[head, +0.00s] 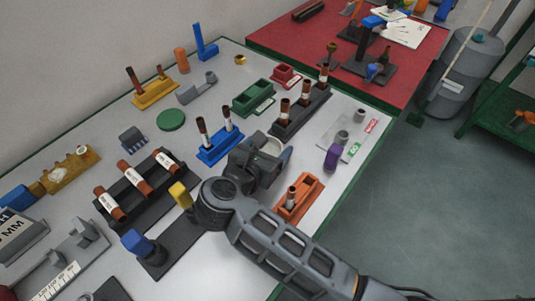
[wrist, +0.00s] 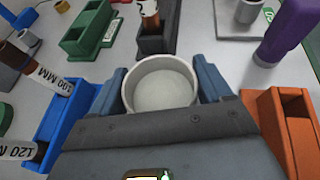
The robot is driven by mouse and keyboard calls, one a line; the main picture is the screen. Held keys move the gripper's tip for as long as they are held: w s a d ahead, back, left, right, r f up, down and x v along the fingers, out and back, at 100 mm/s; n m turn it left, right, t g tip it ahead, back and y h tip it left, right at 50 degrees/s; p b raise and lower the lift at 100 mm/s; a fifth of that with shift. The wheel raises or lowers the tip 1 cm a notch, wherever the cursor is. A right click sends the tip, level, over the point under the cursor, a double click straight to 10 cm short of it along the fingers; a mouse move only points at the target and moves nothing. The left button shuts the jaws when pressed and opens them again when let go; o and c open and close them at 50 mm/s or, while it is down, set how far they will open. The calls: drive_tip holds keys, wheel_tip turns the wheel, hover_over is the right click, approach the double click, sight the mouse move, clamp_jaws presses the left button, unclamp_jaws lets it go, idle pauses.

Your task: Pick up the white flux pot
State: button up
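The white flux pot (wrist: 160,88) is a round, open pot with a pale inside. It sits between the two blue-grey fingers of my gripper (wrist: 160,76) in the wrist view. One finger is on each side, close to its wall. I cannot tell whether they touch it. In the head view, the pot's pale rim (head: 271,147) shows at the dark gripper (head: 266,158), which hides most of the pot. Its base is hidden, so I cannot tell whether it rests on the table.
A blue holder (head: 220,149) with brown tubes stands left of the gripper. An orange holder (head: 300,198) and purple block (head: 332,158) stand to its right. A dark rack (head: 296,122) with tubes is just behind. The grey table (head: 345,103) is crowded.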

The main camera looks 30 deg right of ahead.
drive_tip(key=c, duration=0.7)
drive_tip(key=shift+o, duration=0.2)
drive_tip(key=shift+r, duration=0.1)
